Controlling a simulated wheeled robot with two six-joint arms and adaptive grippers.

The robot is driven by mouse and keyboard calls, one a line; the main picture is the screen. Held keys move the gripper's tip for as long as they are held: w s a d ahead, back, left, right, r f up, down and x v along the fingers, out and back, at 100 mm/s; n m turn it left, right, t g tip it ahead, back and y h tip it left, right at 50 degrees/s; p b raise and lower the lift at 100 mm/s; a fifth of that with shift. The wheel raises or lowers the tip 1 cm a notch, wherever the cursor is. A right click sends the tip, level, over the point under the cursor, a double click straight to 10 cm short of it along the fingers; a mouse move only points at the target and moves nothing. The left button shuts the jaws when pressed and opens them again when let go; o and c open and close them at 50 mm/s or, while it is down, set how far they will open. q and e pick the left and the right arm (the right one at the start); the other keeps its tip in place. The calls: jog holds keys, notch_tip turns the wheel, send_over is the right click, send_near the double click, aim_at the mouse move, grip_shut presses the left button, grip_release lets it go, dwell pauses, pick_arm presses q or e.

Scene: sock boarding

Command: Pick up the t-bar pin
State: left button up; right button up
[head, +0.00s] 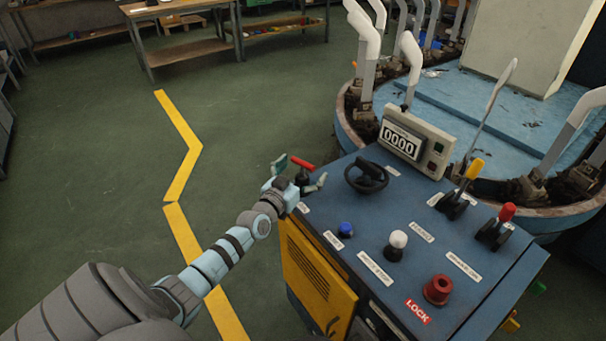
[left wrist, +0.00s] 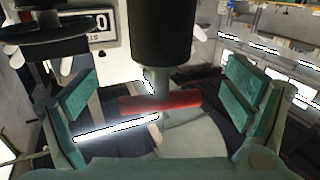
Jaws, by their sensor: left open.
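The t-bar pin (head: 302,163) has a red crossbar and a dark body, and stands at the far left corner of the blue control console (head: 375,215). In the left wrist view its red crossbar (left wrist: 160,103) lies across the middle, below a dark cylinder. My left gripper (head: 301,172) is open at the pin, with one finger on each side of it. In the left wrist view the green finger pads stand left and right of the crossbar, with gaps on both sides. My right gripper is not in view.
The console top carries a black handwheel (head: 366,175), a counter (head: 416,142) reading 0000, a blue button (head: 345,229), a white knob (head: 397,240), a red knob (head: 438,290) and two levers. A round blue machine stands behind. Green floor is clear to the left.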

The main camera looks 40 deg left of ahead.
pick_arm(q)
jog(key=shift+s+r, duration=0.15)
jog(key=c, duration=0.8)
grip_shut()
notch_tip(320, 180, up, 20)
jog(key=p, duration=2)
